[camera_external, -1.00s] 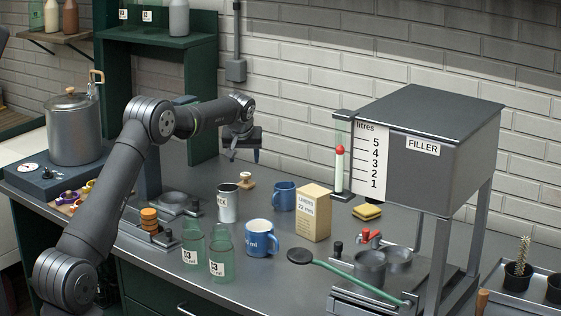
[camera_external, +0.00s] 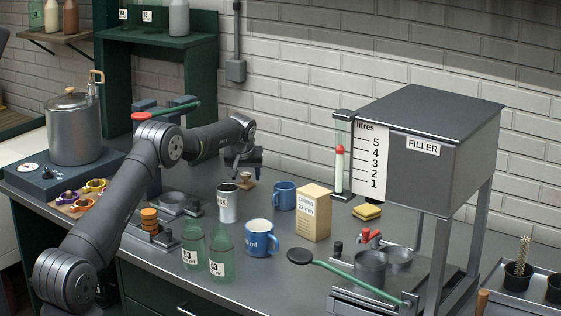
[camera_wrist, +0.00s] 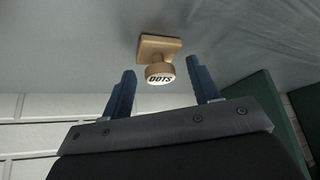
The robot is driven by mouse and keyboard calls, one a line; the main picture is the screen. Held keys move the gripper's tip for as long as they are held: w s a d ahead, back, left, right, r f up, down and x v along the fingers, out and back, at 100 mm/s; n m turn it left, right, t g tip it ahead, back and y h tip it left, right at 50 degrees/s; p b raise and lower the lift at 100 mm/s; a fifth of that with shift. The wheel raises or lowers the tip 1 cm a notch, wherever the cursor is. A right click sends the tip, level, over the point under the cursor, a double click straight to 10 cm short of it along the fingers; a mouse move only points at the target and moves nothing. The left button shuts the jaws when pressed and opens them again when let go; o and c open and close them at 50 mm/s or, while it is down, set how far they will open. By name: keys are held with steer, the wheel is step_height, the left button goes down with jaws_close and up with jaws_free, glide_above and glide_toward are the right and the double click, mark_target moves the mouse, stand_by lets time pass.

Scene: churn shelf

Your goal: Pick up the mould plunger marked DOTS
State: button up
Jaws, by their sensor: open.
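The mould plunger (camera_wrist: 160,50) is light brown wood with a square base and a round knob whose white face reads DOTS. In the wrist view it sits just beyond and between my fingers. My gripper (camera_wrist: 164,80) is open and empty, with two blue fingers apart and not touching the plunger. In the external view the plunger (camera_external: 246,180) stands on the worktop behind the metal can, and my gripper (camera_external: 245,168) is close above it, partly overlapping it.
A metal can (camera_external: 229,204) stands just in front of the plunger, and a blue mug (camera_external: 284,196) stands to its right. A cardboard box (camera_external: 313,212), a larger blue mug (camera_external: 262,238) and green glass bottles (camera_external: 194,246) stand nearby. The brick wall (camera_external: 300,110) is behind.

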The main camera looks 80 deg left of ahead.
steer(key=c, duration=1)
steer(key=shift+c, duration=0.2)
steer(key=shift+r, duration=0.15)
